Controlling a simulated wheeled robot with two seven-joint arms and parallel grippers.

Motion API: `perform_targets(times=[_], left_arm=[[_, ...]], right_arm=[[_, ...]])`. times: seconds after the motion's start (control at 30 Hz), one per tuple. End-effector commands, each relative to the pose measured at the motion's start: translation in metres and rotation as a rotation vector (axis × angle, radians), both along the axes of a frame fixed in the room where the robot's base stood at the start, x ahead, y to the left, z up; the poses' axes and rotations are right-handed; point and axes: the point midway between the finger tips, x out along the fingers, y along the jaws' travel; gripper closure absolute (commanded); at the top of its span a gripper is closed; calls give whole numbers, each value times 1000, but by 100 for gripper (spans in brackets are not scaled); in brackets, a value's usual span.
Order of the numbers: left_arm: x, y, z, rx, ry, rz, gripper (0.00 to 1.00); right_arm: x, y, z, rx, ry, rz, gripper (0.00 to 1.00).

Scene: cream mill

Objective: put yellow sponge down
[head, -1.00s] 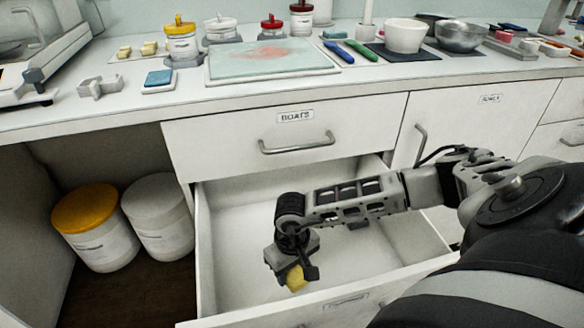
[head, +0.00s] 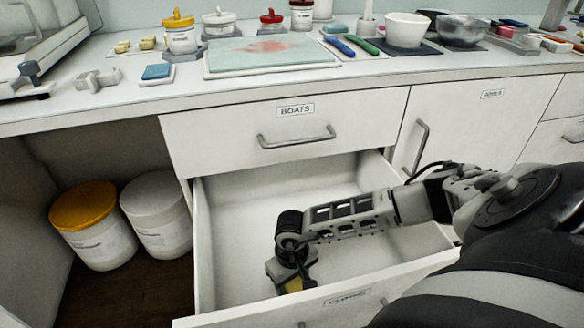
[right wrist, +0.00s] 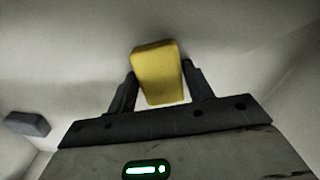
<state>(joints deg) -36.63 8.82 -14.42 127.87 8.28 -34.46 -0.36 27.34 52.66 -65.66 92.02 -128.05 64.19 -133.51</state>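The yellow sponge (head: 293,285) is low inside the open lower drawer (head: 235,225), near its front. It also shows in the right wrist view (right wrist: 158,74). My right gripper (head: 291,280) points down into the drawer, with its two fingers on either side of the sponge, shut on it. The head view mostly hides the sponge behind the gripper. I cannot tell if the sponge touches the drawer floor. My left gripper is not in view.
A grey block (right wrist: 27,124) lies in the drawer, apart from the sponge. The shut BOATS drawer (head: 240,140) is above. Two tubs, one yellow-lidded (head: 88,225), stand in the open bay at left. The counter (head: 120,105) holds many items. Most visible drawer floor is bare.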

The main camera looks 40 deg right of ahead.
Motion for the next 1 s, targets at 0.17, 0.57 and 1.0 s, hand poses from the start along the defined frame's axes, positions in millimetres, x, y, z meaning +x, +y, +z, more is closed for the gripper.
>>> perform_targets(times=[0.17, 0.57, 1.0], left_arm=[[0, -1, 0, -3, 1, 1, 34], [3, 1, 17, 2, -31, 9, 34], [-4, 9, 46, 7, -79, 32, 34]], right_arm=[[0, 0, 1, 0, 0, 0, 34], [1, -1, 30, 0, -3, 0, 34], [1, -1, 113, 0, -3, -1, 34]])
